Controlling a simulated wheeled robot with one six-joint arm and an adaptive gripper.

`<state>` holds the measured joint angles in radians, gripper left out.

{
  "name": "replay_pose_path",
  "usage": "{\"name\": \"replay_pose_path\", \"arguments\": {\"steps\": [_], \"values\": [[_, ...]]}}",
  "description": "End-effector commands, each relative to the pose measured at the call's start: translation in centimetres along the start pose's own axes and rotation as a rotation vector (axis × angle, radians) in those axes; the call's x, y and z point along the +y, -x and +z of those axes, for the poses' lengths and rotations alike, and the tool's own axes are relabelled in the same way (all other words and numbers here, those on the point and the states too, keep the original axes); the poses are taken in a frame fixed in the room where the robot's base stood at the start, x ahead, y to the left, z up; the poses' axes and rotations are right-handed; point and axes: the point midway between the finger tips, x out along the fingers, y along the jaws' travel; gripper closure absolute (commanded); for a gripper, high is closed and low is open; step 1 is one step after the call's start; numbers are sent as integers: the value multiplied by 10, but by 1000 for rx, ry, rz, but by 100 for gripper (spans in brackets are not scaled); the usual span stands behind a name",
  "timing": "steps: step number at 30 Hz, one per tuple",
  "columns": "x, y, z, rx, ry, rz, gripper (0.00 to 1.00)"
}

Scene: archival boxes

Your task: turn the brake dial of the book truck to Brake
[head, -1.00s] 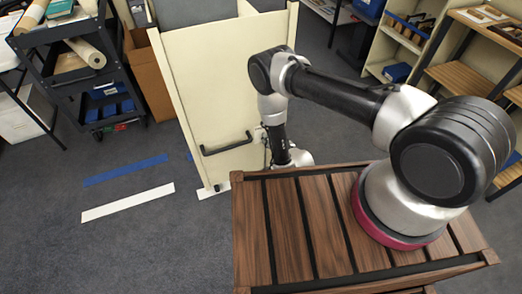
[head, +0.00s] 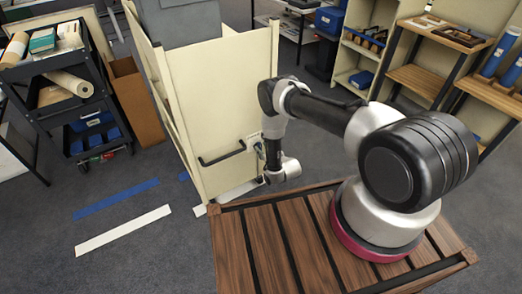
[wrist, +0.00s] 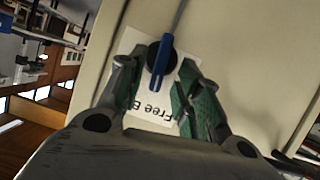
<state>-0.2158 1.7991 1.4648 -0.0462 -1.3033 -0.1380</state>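The book truck (head: 215,85) is a tall cream cart with a black handle (head: 222,153) on its end panel. In the wrist view, its brake dial (wrist: 152,57) is a dark round knob with a blue bar (wrist: 161,64) across it. It sits on a white label (wrist: 133,42); I can read "Free" and a partly covered second word starting with B. The bar lies nearly upright in the picture, over the label. My gripper (wrist: 157,82) is open, its fingers spread either side of the dial, with no clear contact.
A black cart (head: 70,95) with rolls and blue boxes stands at left, beside a brown cardboard box (head: 137,100). Blue tape (head: 115,198) and white tape (head: 123,230) mark the grey floor. Shelves (head: 420,82) stand at the back right.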

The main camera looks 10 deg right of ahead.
Motion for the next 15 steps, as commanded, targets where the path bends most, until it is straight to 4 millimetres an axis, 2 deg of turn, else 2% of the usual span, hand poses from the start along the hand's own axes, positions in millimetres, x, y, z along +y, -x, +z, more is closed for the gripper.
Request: {"name": "replay_pose_path", "arguments": {"steps": [3,6,14,15], "values": [[0,-14,0,2,0,0,66],[0,-19,0,0,-1,0,66],[0,-20,0,0,-1,0,66],[0,-20,0,0,-1,0,73]]}}
